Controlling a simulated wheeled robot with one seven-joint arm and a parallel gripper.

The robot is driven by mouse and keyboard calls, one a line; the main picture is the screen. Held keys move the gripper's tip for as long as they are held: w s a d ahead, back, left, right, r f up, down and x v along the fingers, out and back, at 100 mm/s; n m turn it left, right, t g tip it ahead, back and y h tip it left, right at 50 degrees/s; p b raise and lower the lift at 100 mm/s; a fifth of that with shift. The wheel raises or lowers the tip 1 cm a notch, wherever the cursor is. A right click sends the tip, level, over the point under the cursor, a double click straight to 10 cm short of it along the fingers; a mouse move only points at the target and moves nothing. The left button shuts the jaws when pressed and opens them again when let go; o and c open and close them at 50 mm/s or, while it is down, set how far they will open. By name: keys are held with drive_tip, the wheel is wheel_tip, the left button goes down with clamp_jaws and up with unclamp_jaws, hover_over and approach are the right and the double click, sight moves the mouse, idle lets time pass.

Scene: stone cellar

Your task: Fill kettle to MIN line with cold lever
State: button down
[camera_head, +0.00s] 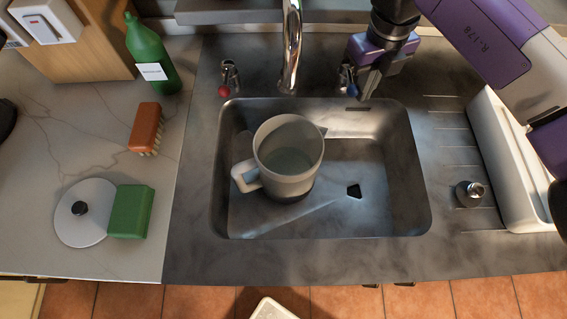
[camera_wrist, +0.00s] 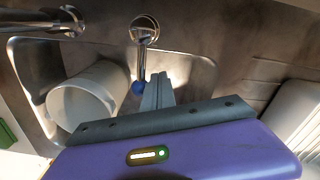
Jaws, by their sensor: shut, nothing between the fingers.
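A pale kettle (camera_head: 286,158) stands upright and without a lid in the sink, its handle to the left, below the tap spout (camera_head: 291,45). Some water seems to lie inside it; the level against any line is too small to read. The cold lever (camera_head: 349,76), with a blue knob, is right of the tap. The red-knobbed lever (camera_head: 225,82) is on the left. My gripper (camera_head: 367,90) is shut and empty right beside the blue knob; whether it touches cannot be told. The wrist view shows the blue knob (camera_wrist: 138,87) just left of my fingers (camera_wrist: 157,85), and the kettle (camera_wrist: 88,98).
The steel sink (camera_head: 408,190) has a dark drain hole right of the kettle. A round white lid (camera_head: 75,228), green sponge (camera_head: 131,211), brush (camera_head: 145,128) and green bottle (camera_head: 151,55) are on the left counter. A metal stopper (camera_head: 469,193) and white tray (camera_head: 510,165) are at right.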

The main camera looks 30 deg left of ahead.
wheel_tip(320, 180, up, 7)
drive_tip(key=p, duration=0.4)
drive_tip(key=shift+w+d, duration=0.2)
drive_tip(key=shift+d, duration=0.05)
idle(0.4)
